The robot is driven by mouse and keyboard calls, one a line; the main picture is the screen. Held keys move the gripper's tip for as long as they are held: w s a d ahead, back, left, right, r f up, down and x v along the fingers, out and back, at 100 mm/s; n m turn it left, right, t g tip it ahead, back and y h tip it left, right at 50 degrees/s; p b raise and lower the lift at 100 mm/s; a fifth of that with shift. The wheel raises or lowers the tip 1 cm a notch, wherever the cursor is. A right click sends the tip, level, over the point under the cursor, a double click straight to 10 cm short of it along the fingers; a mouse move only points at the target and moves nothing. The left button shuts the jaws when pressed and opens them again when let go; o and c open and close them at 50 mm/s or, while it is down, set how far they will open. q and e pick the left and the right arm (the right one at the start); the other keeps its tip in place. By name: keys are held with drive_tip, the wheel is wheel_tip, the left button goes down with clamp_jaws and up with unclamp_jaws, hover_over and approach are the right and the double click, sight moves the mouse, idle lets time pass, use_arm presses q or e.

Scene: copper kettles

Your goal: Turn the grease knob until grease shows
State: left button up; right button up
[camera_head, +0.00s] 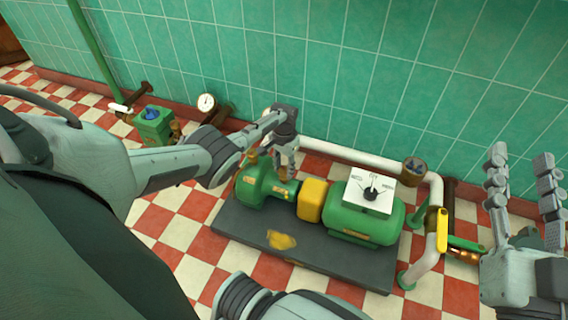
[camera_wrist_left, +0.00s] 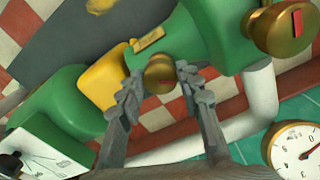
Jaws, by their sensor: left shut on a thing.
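A green pump (camera_head: 262,186) with brass fittings stands on a dark base plate. In the left wrist view, a small round brass grease knob (camera_wrist_left: 159,73) sits on the green housing beside the yellow coupling guard (camera_wrist_left: 103,77). My left gripper (camera_head: 288,163) reaches down over the pump, its two fingers at either side of this knob, shut on it. In the head view the fingers mostly hide the knob. A larger brass cap with a red mark (camera_wrist_left: 283,28) is at the wrist view's upper right. My right gripper (camera_head: 525,190) is open and empty at the right, fingers upward.
A green motor (camera_head: 352,222) with a white dial switch box (camera_head: 369,190) adjoins the pump. A yellow-brown patch (camera_head: 281,240) lies on the base plate (camera_head: 320,262). White pipes (camera_head: 350,153), a yellow-handled valve (camera_head: 442,230) and a round gauge (camera_head: 206,102) are nearby. Checkered floor is clear in front.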

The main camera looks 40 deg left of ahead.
sight(284, 170)
idle(0.3)
use_arm(q)
drive_tip(key=o, duration=1.2)
drive_tip(key=shift+c, duration=0.2)
drive_tip(key=shift+w+r, duration=0.1)
drive_tip(key=shift+r, duration=0.5)
wheel_tip(284, 170, up, 11)
drive_tip(key=shift+f, duration=0.1)
